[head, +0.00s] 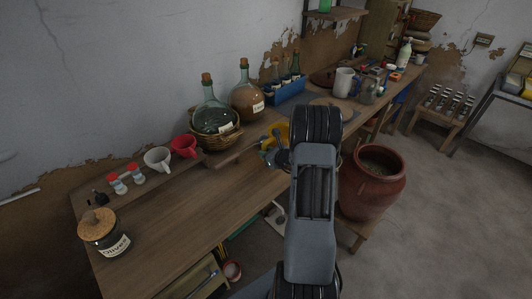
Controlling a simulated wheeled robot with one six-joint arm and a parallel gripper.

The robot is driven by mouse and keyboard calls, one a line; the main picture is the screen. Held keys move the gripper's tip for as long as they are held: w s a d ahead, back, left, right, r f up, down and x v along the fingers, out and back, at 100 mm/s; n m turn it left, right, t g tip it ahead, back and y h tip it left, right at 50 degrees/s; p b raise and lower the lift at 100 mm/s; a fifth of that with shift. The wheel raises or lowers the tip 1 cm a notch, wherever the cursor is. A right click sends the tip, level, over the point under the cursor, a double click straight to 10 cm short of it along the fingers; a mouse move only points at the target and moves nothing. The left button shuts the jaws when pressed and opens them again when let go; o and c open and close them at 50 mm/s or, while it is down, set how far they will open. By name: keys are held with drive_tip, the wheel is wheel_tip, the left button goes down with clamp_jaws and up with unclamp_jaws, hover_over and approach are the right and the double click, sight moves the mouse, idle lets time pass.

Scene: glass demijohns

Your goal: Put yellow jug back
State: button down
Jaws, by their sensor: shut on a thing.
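The yellow jug (283,127) shows as a patch of yellow just behind my gripper, at the near edge of the wooden bench in the middle of the view. My arm and gripper hide much of it. My gripper (275,151) is shut on the jug. I cannot tell whether the jug touches the bench top or is held just above it.
Two corked demijohns stand at the wall, one in a wicker basket (217,134), one brown (247,98). A red mug (184,146) and white mug (158,159) stand left of them. A terracotta urn (372,184) is on the right.

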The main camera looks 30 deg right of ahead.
drive_tip(key=shift+f, duration=0.15)
drive_tip(key=c, duration=1)
unclamp_jaws()
